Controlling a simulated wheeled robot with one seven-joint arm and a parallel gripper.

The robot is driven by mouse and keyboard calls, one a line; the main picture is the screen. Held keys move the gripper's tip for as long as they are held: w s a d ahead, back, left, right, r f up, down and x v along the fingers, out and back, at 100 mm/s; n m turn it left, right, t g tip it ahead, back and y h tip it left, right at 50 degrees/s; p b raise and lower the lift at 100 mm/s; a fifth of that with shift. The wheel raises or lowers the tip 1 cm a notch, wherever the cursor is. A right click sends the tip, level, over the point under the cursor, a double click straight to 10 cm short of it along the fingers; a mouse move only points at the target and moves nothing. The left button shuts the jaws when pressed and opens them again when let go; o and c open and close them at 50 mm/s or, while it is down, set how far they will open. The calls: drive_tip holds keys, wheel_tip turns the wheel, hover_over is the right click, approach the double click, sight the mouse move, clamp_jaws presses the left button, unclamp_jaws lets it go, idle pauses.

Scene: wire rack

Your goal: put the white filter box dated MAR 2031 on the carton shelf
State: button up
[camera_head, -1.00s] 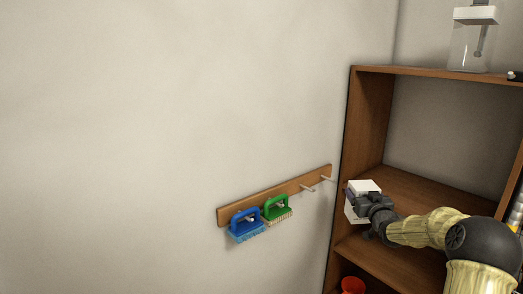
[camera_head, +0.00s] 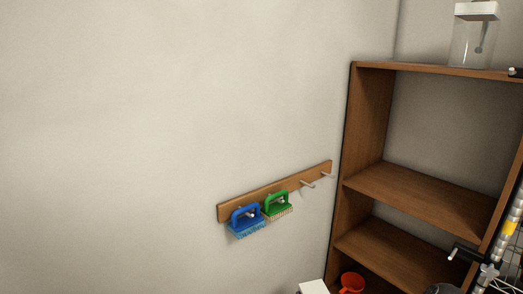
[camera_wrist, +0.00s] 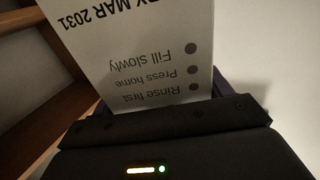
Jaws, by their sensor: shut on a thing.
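The white filter box (camera_wrist: 135,50) fills the upper middle of the wrist view. Its printed face reads upside down, with "MAR 2031", "Fill slowly", "Press home" and "Rinse first". My gripper (camera_wrist: 160,108) is shut on it; the fingertips are mostly hidden. In the head view a white box top (camera_head: 313,287) shows at the bottom edge, left of the wooden shelf unit (camera_head: 352,130). The unit has a bare middle shelf (camera_head: 430,195) and a lower shelf (camera_head: 395,252). No cartons show, so I cannot tell which is the carton shelf.
A red cup (camera_head: 351,283) is low in the unit. A clear container with a white lid (camera_head: 474,35) stands on top. A blue brush (camera_head: 245,222) and a green brush (camera_head: 277,206) hang on a wall peg rail. A wire rack (camera_head: 510,265) is at the right edge.

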drive_tip(key=s+a+f+m+h, duration=0.1)
drive_tip(key=s+h, duration=0.3)
drive_tip(key=s, duration=0.4)
drive_tip(key=shift+a+f+m+t, duration=0.25)
drive_tip(key=shift+a+m, duration=0.25)
drive_tip(key=shift+m, duration=0.4)
drive_tip(key=shift+s, duration=0.15)
drive_tip(key=s+f, duration=0.4)
drive_tip(key=f, duration=0.1)
drive_tip(key=shift+s+f, duration=0.15)
drive_tip(key=shift+f, duration=0.1)
